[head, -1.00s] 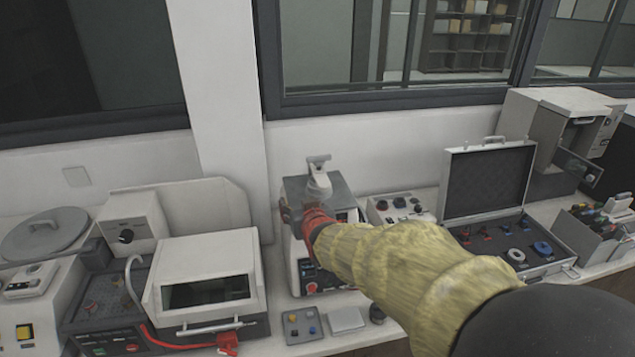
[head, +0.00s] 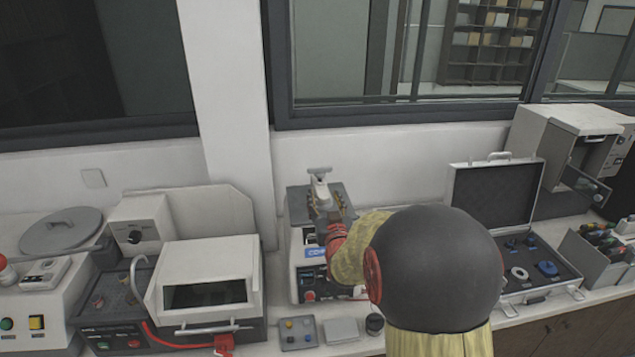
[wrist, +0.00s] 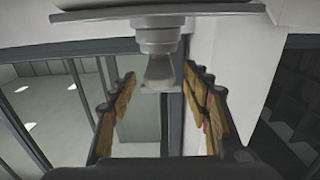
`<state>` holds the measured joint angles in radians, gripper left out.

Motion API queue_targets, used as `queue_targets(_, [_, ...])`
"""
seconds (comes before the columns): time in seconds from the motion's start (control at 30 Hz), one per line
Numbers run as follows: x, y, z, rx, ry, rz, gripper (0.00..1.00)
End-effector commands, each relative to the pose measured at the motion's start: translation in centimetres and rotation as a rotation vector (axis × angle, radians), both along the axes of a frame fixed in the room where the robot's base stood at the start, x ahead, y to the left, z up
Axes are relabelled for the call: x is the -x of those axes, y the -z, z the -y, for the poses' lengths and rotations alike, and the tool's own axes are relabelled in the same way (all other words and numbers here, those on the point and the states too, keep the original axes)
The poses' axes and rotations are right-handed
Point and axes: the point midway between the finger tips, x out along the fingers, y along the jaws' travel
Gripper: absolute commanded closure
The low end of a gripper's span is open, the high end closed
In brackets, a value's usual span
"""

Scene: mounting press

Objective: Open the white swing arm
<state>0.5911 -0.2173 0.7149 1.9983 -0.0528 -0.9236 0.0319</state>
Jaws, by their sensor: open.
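The white swing arm (head: 319,178) stands on top of the mounting press (head: 298,203), at the back middle of the bench. In the head view my gripper (head: 327,208) is just in front of and below the arm's head, partly hidden by my own arm. In the wrist view the swing arm's bar (wrist: 155,12) crosses the top, with a grey stepped stem below it. My gripper (wrist: 158,82) is open, one finger on each side of that stem, with gaps visible. I cannot tell how deep the stem sits between the fingers.
A white-lidded machine (head: 205,285) stands to the left of the press. A small button tray (head: 298,333) lies in front. An open case (head: 495,190) stands to the right. A wall and windows are behind the press.

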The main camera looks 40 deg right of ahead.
Motion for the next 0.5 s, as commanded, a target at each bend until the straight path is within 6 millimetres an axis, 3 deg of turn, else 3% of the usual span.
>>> queue_targets(0.17, [-1.0,-0.1,0.7,0.002,0.001,0.003,0.52])
queue_targets(0.5, [-5.2,-0.1,3.2,0.002,0.001,0.003,0.52])
